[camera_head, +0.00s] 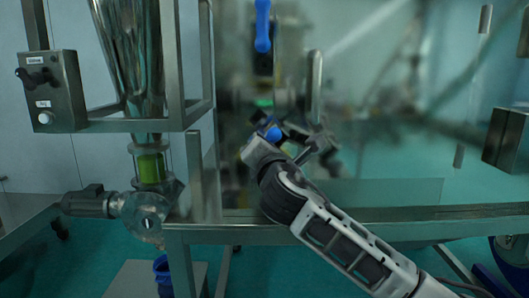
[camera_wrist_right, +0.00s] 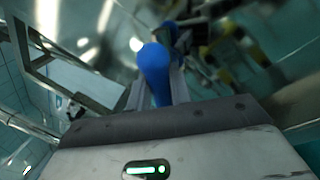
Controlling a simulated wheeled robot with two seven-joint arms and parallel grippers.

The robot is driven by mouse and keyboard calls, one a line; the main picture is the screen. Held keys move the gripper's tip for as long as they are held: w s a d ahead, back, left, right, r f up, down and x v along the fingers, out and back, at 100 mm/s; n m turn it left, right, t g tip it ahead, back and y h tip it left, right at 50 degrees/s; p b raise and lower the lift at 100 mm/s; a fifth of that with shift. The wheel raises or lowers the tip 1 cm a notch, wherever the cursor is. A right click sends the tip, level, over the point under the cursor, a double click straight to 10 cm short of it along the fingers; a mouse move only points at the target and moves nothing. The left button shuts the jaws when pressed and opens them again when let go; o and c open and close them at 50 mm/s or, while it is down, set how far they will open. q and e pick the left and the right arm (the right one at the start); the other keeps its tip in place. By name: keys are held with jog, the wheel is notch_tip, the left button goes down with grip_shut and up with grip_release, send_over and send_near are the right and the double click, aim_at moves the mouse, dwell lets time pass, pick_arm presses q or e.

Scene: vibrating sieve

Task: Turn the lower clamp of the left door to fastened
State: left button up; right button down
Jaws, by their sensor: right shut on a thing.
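The lower clamp's blue handle (camera_head: 273,134) shows as a small blue knob just beyond my right gripper (camera_head: 270,141) in the head view. In the right wrist view the blue handle (camera_wrist_right: 155,72) stands between the fingers of my right gripper (camera_wrist_right: 160,92), which is shut on it. The rest of the lower clamp is hidden behind the gripper and blur. An upper clamp with a blue handle (camera_head: 262,25) hangs upright above it. The clear door panel (camera_head: 375,105) is glossy and blurred; its edges are hard to tell. My left gripper is not in view.
A metal funnel (camera_head: 132,55) and steel frame post (camera_head: 174,60) stand to the left. A control box (camera_head: 52,90) is at the far left. A vertical bar handle (camera_head: 314,85) is right of the clamps.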

jog(key=shift+f+m, duration=0.2)
jog(key=shift+m, duration=0.4)
jog(key=m+h+b, duration=0.1)
jog(key=m+b, duration=0.1)
jog(key=m, duration=0.1)
jog(key=m+t+h+b, duration=0.1)
jog(key=m, duration=0.2)
jog(key=shift+d+f+b, duration=0.1)
jog(key=shift+f+b, duration=0.05)
jog(key=shift+b, duration=0.2)
jog(key=m+b, duration=0.1)
jog(key=m, duration=0.1)
jog(key=shift+m+h, duration=0.3)
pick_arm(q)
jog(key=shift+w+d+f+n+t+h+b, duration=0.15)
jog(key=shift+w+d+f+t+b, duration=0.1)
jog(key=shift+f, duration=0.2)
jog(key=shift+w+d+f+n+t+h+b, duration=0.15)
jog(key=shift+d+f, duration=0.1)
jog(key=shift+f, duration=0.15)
pick_arm(e)
jog(key=shift+m, duration=0.9)
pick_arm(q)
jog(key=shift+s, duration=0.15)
pick_arm(e)
jog(key=shift+d, duration=0.1)
jog(key=c, duration=1.3)
grip_release()
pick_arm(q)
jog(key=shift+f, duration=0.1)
